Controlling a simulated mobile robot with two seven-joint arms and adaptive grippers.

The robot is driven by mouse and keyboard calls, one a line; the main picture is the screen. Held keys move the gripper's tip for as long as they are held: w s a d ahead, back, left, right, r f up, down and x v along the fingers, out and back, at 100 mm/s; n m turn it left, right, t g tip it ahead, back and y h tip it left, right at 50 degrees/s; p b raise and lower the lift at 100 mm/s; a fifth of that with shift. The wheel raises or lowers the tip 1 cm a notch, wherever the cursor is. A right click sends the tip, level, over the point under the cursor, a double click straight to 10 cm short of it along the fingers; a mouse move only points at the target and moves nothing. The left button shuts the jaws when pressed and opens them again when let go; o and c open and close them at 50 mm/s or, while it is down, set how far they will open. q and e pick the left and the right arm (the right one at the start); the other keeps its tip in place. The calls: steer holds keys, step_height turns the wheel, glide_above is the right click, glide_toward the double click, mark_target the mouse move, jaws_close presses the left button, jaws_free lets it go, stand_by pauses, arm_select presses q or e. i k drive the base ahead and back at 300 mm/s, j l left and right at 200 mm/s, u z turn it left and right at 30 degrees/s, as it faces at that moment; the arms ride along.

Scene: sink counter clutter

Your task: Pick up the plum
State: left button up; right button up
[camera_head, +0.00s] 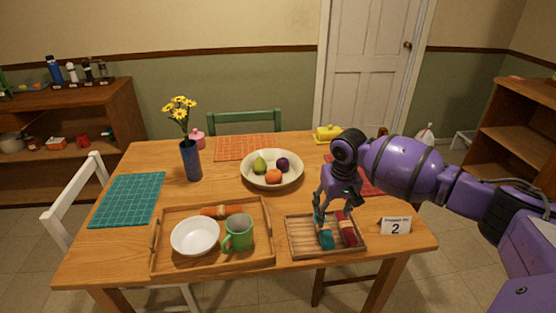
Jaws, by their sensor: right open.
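The plum (282,164) is small, round and dark purple. It lies in a wide cream bowl (250,183) near the middle of the table, with a green pear (260,165) to its left and an orange fruit (273,177) in front. My right gripper (321,216) points down over a slatted wooden tray (297,246), in front and to the right of the bowl. It is open and apart from the plum. Whether its fingertips touch the teal item (327,238) below cannot be told. My left gripper is not in view.
A blue vase (191,160) with yellow flowers stands left of the fruit bowl. A number card (395,226) stands at right. A yellow butter dish (327,134) is at the back.

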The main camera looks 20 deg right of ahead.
mark_target(283, 164)
steer(key=i, duration=1.25)
